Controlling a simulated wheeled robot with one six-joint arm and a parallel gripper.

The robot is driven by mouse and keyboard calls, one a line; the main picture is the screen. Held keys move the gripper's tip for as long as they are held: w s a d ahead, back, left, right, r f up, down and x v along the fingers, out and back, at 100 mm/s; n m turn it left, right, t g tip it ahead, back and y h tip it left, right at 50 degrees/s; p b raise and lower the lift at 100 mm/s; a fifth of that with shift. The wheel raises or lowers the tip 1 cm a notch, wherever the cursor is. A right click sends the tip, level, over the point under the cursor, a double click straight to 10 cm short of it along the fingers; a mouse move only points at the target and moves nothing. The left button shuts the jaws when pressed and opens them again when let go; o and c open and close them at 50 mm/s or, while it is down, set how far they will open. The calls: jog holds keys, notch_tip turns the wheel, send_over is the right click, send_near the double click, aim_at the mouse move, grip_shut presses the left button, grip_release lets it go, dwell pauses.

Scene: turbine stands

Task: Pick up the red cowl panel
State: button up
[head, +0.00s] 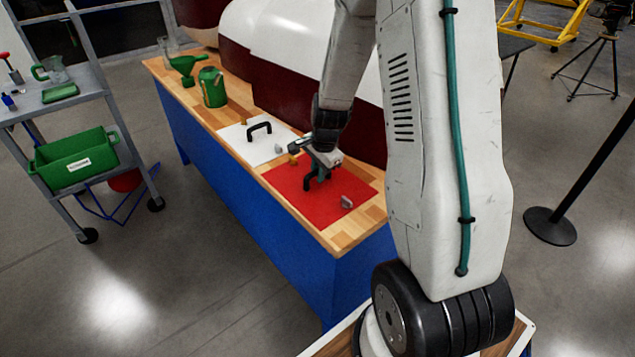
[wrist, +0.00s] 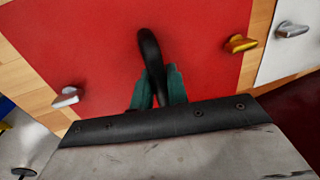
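The red cowl panel (head: 288,184) lies flat on the wooden bench top, with a black arched handle (head: 309,184) standing from its middle. In the wrist view the red panel (wrist: 95,45) fills much of the picture, and its black handle (wrist: 150,48) runs down between the green fingers. My gripper (head: 318,176) is low over the panel at the handle. In the wrist view the fingers of my gripper (wrist: 158,88) sit close on both sides of the handle, with no clear gap.
A white panel (head: 238,135) with a black handle lies beside the red one. Small metal latches (head: 346,202) and a brass one (wrist: 240,43) sit around the red panel. A green can (head: 212,88) stands farther back. A large white and maroon body (head: 290,75) borders the bench.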

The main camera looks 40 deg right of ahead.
grip_shut()
jog(key=shift+r, duration=0.1)
jog(key=shift+r, duration=0.65)
notch_tip(320, 180, up, 27)
jog(key=shift+f, duration=0.2)
jog(key=shift+c, duration=0.2)
grip_release()
jog(key=shift+a, duration=0.1)
grip_shut()
